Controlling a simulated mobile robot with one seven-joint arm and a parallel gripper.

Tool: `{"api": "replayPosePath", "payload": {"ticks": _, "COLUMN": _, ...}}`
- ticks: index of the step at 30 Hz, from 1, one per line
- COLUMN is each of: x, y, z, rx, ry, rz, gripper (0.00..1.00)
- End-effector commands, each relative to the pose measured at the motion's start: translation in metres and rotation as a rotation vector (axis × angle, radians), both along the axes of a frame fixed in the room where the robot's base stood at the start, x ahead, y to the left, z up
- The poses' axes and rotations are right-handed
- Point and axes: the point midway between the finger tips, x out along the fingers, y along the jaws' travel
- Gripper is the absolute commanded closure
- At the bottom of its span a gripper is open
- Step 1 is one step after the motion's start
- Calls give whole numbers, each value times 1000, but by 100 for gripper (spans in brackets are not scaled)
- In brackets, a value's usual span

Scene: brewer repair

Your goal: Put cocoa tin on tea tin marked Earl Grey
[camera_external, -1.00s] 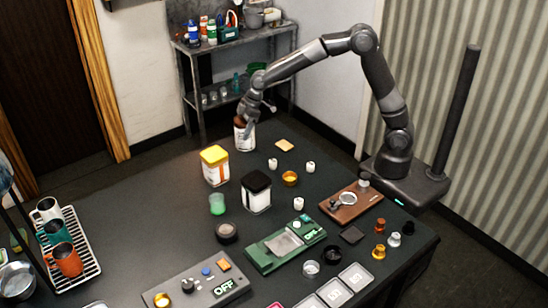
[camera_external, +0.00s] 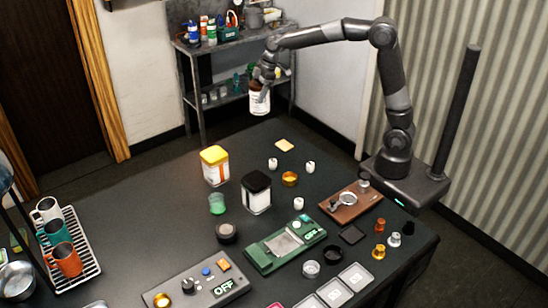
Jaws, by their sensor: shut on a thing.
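My gripper (camera_external: 265,77) is shut on a white tin with a brown lid (camera_external: 259,98), likely the cocoa tin, and holds it up above the far end of the table. A white tin with a yellow lid (camera_external: 215,167) stands upright on the table, left of the middle. A white tin with a black lid (camera_external: 257,194) stands upright nearer the camera and to its right. The labels are too small to read, so I cannot tell which tin is marked Earl Grey. My gripper is apart from both standing tins.
Small white jars (camera_external: 272,164), a brass cup (camera_external: 290,179) and a green cup (camera_external: 217,204) stand around the tins. A green scale-like device (camera_external: 285,246) and a grey control box (camera_external: 195,287) lie nearer. A mug rack (camera_external: 88,268) is at left.

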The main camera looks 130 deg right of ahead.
Motion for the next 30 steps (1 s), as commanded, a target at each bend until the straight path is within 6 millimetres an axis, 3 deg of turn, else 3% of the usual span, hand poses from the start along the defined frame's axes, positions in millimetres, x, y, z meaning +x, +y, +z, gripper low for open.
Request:
{"api": "replayPosePath", "payload": {"ticks": 5, "x": 1, "y": 2, "z": 5, "rx": 0, "ry": -2, "rz": 8, "gripper": 56}}
{"api": "replayPosePath", "payload": {"ticks": 11, "x": 37, "y": 29, "z": 20, "rx": -2, "ry": -4, "rz": 79, "gripper": 56}}
{"api": "replayPosePath", "payload": {"ticks": 21, "x": 127, "y": 128, "z": 68, "rx": -1, "ry": -6, "rz": 285, "gripper": 56}}
{"api": "replayPosePath", "payload": {"ticks": 30, "x": 177, "y": 220, "z": 106, "rx": -2, "ry": -5, "rz": 441, "gripper": 56}}
